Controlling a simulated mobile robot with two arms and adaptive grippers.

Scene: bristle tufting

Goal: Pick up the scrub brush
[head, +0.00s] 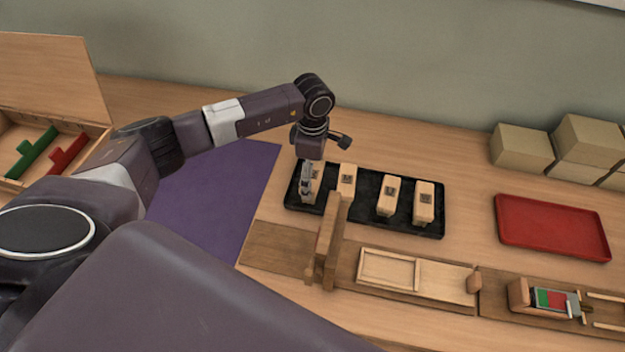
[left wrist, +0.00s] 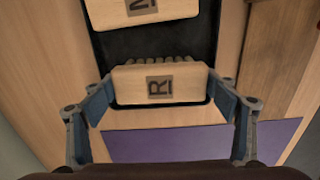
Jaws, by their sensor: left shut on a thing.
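A pale wooden block marked R (left wrist: 190,82) sits between the fingers of my left gripper (head: 309,183). In the left wrist view, grey bristle-like tufts show along its far edge, so it looks like a brush. My left gripper (left wrist: 160,86) is shut on its two ends, over the left end of a black tray (head: 366,190). Other marked wooden blocks stand on the tray: one beside the gripper (head: 347,178) and two further right, a middle one (head: 387,197) and an end one (head: 424,203). I cannot tell whether the held block is clear of the tray. My right gripper is not in view.
An upright wooden piece (head: 328,242) stands just in front of the tray. A wooden board with a pale frame (head: 390,270) lies nearer. A purple mat (head: 215,190) is left, a red tray (head: 550,227) right, and cardboard boxes (head: 522,148) at the back right.

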